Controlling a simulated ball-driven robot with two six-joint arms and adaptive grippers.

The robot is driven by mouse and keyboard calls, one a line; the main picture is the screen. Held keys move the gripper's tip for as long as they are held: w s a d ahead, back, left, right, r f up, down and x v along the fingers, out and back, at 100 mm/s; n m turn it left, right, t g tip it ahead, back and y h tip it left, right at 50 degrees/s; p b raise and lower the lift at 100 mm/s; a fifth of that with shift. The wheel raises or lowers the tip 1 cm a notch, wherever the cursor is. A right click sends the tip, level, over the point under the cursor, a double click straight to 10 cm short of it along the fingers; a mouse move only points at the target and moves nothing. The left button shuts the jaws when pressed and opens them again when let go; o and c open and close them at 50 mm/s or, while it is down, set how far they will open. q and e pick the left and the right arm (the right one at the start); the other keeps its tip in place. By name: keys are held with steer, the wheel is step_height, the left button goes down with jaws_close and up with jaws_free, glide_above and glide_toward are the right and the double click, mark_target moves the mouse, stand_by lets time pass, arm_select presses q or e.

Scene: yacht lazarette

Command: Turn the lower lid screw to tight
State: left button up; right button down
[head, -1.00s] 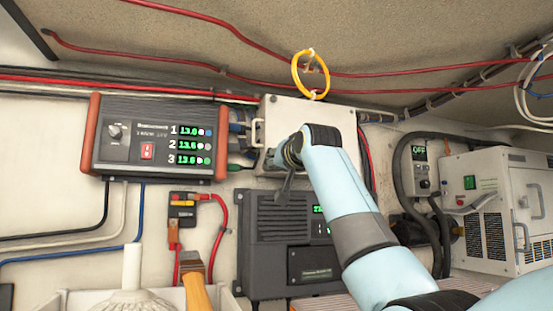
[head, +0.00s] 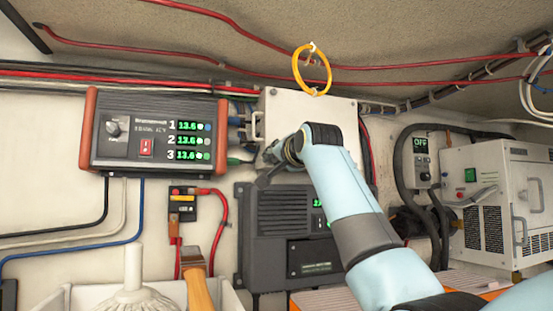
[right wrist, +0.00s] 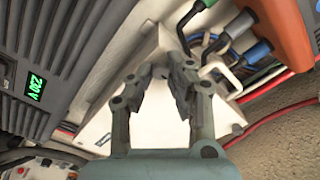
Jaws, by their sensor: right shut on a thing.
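The white lidded box (head: 310,108) hangs on the back wall in the middle of the head view. It also shows in the right wrist view (right wrist: 98,133), behind the fingers. My right gripper (head: 268,178) is at the box's lower left, partly covered by my own wrist. In the right wrist view its two fingers (right wrist: 164,82) are close together over the lid's edge, shut on the lower lid screw. The screw itself is hidden by the fingers, so its turn cannot be read. My left gripper is not in view.
A charger panel (head: 155,133) with three green readouts is left of the box. A dark grey unit (head: 262,222) is just below the gripper. Cables run close beside the box. A yellow ring (head: 298,72) hangs in front of its top edge. A white machine (head: 500,205) stands right.

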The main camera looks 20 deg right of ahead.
steer(key=c, duration=1.2)
jaws_free()
steer(key=shift+c, duration=0.2)
steer(key=shift+s, duration=0.15)
steer(key=s, duration=1.1)
steer(key=shift+s+d, duration=0.15)
steer(key=shift+s, duration=0.2)
